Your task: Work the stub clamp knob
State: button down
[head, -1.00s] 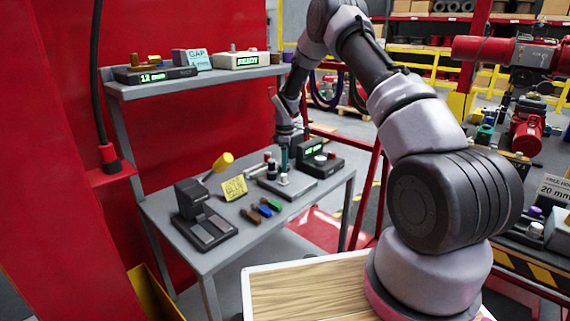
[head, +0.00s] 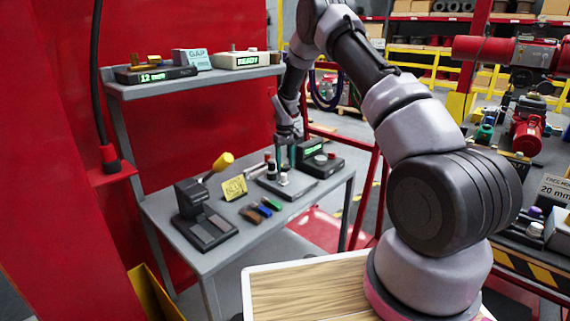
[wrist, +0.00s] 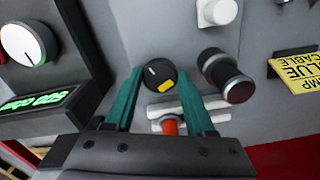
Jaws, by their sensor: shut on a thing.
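A small round black knob (wrist: 158,74) with a white line and a yellow patch is in the wrist view, on a grey plate. I take it to be the stub clamp knob. My gripper (wrist: 160,72) has its two teal fingers on either side of this knob, shut on it. In the head view my gripper (head: 285,160) points down at the grey fixture plate (head: 296,189) on the bench, and its fingers hide the knob there.
A black cylinder (wrist: 230,78) and a white knob (wrist: 216,11) stand close to the fingers. White rods with a red part (wrist: 170,127) lie near the gripper. A display box (wrist: 47,105) with a white dial stands at left. A yellow card (wrist: 296,70) is at right.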

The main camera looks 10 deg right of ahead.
jog(key=m, duration=0.5)
jog(key=shift+m, duration=0.3)
jog(key=m, duration=0.5)
jog(key=shift+w, duration=0.1)
jog(key=m, duration=0.5)
jog(key=shift+m, duration=0.4)
jog(key=m, duration=0.4)
jog(key=shift+m, duration=0.7)
jog(key=shift+c, duration=1.2)
grip_release()
